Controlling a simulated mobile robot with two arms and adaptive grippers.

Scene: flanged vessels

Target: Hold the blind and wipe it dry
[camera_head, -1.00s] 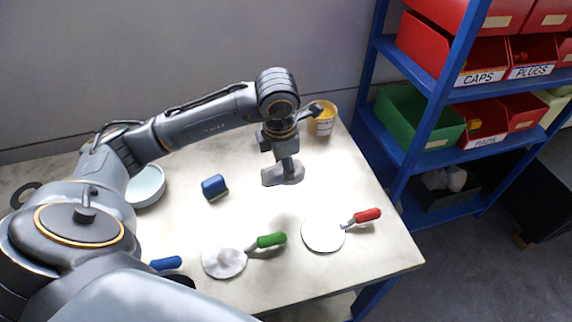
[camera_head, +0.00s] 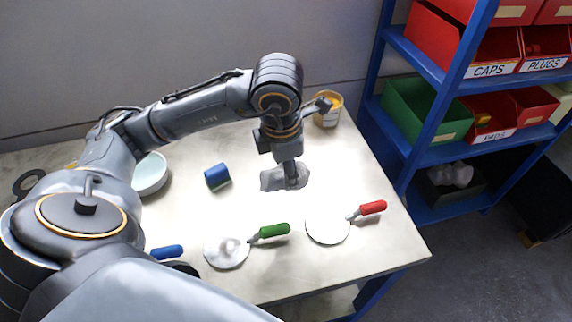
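Blinds, which are round plates with coloured handles, lie on the table. The green-handled blind (camera_head: 226,253) has a pale wet-looking smear on its disc. The red-handled blind (camera_head: 328,228) to its right looks clean. A blue handle (camera_head: 167,252) shows at left; its disc is hidden by my arm. A grey cloth (camera_head: 270,180) lies crumpled on the table behind the blinds. My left gripper (camera_head: 291,184) points down at the cloth, at its right half; whether its fingers are open or shut on it cannot be made out. My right gripper is not in view.
A blue sponge-like block (camera_head: 217,176) and a pale bowl (camera_head: 150,174) stand left of the cloth. A yellow-topped tub (camera_head: 328,109) stands at the back right. A blue shelf (camera_head: 425,130) with bins is beyond the table's right edge. The table's right side is clear.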

